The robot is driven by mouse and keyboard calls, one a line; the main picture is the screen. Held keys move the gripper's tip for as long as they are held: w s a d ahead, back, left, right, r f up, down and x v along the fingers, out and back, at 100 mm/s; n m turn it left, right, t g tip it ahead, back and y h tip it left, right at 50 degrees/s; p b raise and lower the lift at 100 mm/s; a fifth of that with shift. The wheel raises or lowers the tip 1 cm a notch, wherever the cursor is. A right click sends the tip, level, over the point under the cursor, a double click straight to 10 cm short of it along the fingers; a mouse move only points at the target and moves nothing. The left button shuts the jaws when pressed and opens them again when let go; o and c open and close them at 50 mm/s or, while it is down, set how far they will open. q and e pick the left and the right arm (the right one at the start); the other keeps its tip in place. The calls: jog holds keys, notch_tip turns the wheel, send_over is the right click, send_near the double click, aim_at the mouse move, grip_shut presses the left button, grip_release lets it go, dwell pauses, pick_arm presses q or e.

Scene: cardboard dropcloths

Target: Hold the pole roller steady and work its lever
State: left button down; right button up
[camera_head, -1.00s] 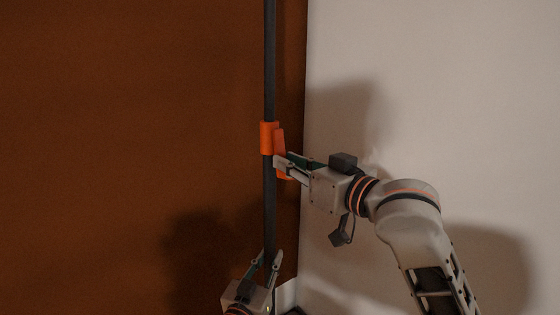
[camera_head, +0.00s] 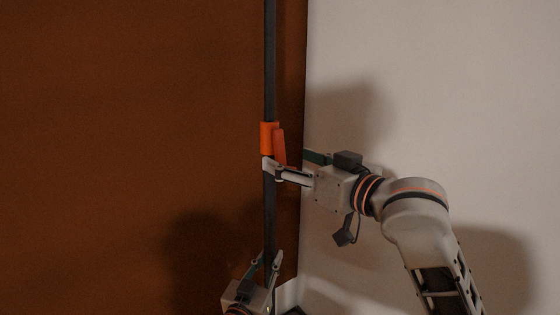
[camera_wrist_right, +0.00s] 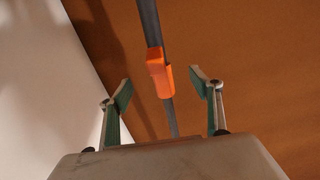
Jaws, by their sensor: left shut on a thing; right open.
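The pole roller's dark pole (camera_head: 270,62) stands upright in the head view, and its top and bottom ends are out of sight. An orange collar (camera_head: 267,138) sits around it, with an orange lever (camera_head: 280,147) on its right side. The lever (camera_wrist_right: 158,76) also shows in the right wrist view, beyond and between the fingertips. My left gripper (camera_head: 268,262) is shut on the pole well below the collar. My right gripper (camera_head: 285,162) is open beside the lever's lower part; it shows spread wide in the right wrist view (camera_wrist_right: 163,92), with nothing between its pads.
A brown panel (camera_head: 120,130) stands behind the pole on the left. A pale wall (camera_head: 430,80) fills the right side. Open space lies left of the pole and above my right arm.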

jog(key=v, duration=0.7)
dwell(0.3)
jog(key=shift+f, duration=0.1)
jog(key=shift+d, duration=0.1)
jog(key=shift+c, duration=0.4)
jog(key=shift+w+a+f, duration=0.6)
jog(key=shift+w+a, duration=0.2)
jog(key=shift+w, duration=0.3)
jog(key=shift+w+a+f, duration=0.6)
jog(key=shift+w+a, duration=0.25)
jog(key=shift+w, duration=0.2)
jog(key=shift+w+a+f, duration=0.6)
jog(key=shift+w+a, duration=0.2)
jog(key=shift+w, duration=0.3)
jog(key=c, duration=1.7)
jog(key=shift+c, duration=0.2)
